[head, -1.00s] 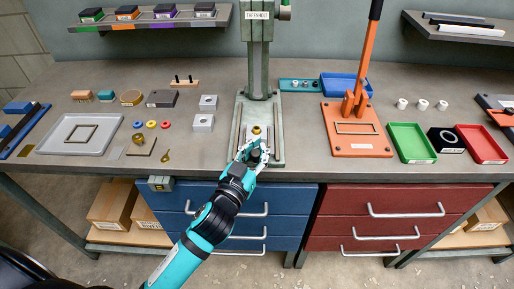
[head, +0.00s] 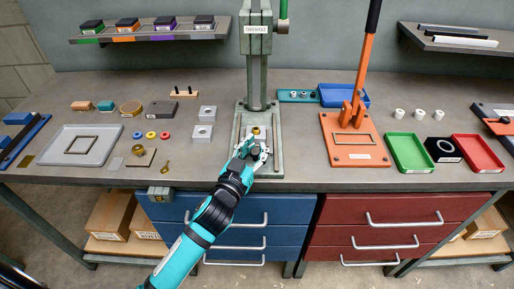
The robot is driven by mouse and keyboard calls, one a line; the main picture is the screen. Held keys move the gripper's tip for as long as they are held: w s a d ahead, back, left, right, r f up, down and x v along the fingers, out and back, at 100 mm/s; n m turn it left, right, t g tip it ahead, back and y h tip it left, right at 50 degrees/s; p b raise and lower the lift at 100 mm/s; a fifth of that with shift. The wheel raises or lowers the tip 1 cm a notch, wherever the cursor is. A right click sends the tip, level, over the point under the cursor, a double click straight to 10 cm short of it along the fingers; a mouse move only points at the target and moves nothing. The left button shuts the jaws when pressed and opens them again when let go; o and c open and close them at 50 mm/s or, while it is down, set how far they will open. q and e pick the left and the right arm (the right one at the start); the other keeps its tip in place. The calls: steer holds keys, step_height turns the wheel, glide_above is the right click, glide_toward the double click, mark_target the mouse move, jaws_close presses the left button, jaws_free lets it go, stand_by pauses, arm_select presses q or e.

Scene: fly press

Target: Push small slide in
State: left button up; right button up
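The grey-green fly press (head: 257,60) stands at the middle of the bench. On its base (head: 275,140) lies a light slide plate (head: 246,132) with a small brass piece (head: 256,131) on it. My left gripper (head: 253,148) is at the front of the press base, just in front of the brass piece, and hides the near part of the slide. Whether it touches the slide, and whether its fingers are open or shut, I cannot tell. My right gripper is not in view.
An orange lever press (head: 355,152) stands right of the fly press, with a green tray (head: 411,152) and a red tray (head: 479,150) beyond. Two light blocks (head: 203,132) and a grey tray (head: 78,145) are to the left. Blue drawers (head: 290,210) are below.

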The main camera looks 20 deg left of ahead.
arm_select(q)
steer(key=o, duration=0.4)
steer(key=shift+a, duration=0.15)
steer(key=s, duration=0.8)
steer(key=s+a, duration=0.1)
steer(key=s, duration=0.3)
steer(key=shift+o, duration=0.2)
